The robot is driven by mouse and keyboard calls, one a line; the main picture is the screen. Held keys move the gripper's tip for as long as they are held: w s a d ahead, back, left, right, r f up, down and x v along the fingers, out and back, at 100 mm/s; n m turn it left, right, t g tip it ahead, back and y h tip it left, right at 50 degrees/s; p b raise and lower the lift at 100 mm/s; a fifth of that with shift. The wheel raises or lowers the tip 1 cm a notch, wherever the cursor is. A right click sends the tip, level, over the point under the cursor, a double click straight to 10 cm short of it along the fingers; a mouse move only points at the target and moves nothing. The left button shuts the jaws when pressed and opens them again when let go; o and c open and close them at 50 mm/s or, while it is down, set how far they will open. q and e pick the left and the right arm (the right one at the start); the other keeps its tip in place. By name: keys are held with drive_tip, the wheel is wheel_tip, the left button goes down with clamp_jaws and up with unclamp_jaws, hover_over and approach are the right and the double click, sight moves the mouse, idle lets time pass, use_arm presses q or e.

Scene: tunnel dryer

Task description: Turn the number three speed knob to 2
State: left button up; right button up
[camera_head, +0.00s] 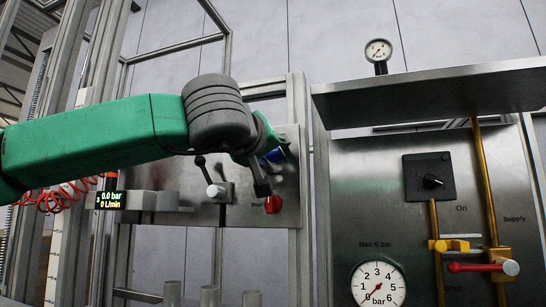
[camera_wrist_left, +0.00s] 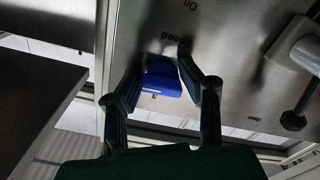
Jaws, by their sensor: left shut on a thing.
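The blue speed knob (camera_wrist_left: 163,82) sits on the metal panel under the word "Speed", which reads upside down in the left wrist view. My left gripper (camera_wrist_left: 160,64) has its two fingers on either side of the knob and is shut on it. In the head view the gripper (camera_head: 274,168) is at the panel, and only a little of the blue knob (camera_head: 275,155) shows behind it. The knob's scale and number are hidden or too dark to read. My right gripper is in neither view.
A red knob (camera_head: 273,204) is just below the gripper. A black-handled lever (camera_head: 208,177) is left of it. A steel shelf (camera_head: 430,92) juts out at right above a panel with a black rotary switch (camera_head: 432,181), a dial gauge (camera_head: 378,284) and yellow pipes.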

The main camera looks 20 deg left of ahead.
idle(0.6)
use_arm(q)
drive_tip(key=o, duration=1.1)
drive_tip(key=shift+a, duration=0.1)
drive_tip(key=shift+o, duration=0.2)
drive_tip(key=s, duration=1.2)
drive_tip(key=shift+a, duration=0.35)
drive_tip(key=shift+f, duration=0.1)
